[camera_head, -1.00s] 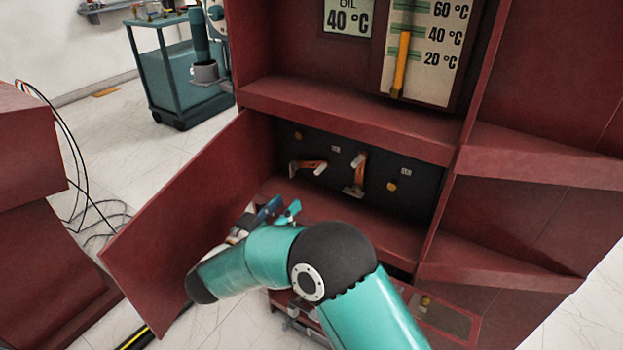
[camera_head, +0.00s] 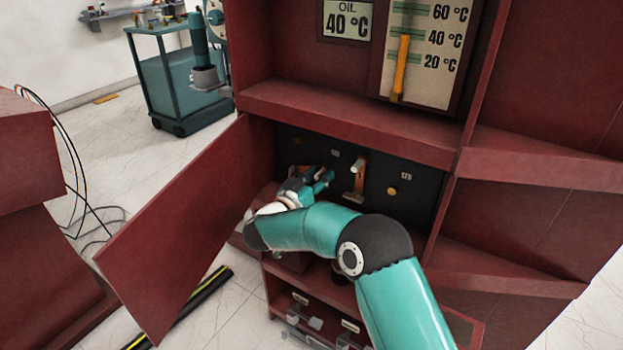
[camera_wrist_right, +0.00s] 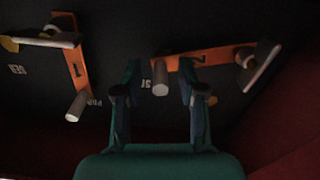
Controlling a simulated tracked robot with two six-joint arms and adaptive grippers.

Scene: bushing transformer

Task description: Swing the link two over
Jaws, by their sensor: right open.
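Two orange links with pale pegs are on a black panel in the lower bay of the red cabinet. The right link (camera_head: 357,182) stands near upright; it shows at the left of the right wrist view (camera_wrist_right: 77,66). The left link (camera_wrist_right: 215,56) lies near level, mostly hidden behind my gripper in the head view. My right gripper (camera_head: 321,178) is open at the panel. In the right wrist view its fingers (camera_wrist_right: 158,80) stand on either side of the peg (camera_wrist_right: 160,89) at the left link's free end. I cannot tell if they touch it. My left gripper is not in view.
A red door (camera_head: 180,230) hangs open left of the bay. A shelf edge (camera_head: 350,122) runs above the panel. A yellow stud (camera_head: 392,191) sits right of the upright link. Drawers (camera_head: 318,314) are below. A teal cart (camera_head: 172,80) stands behind.

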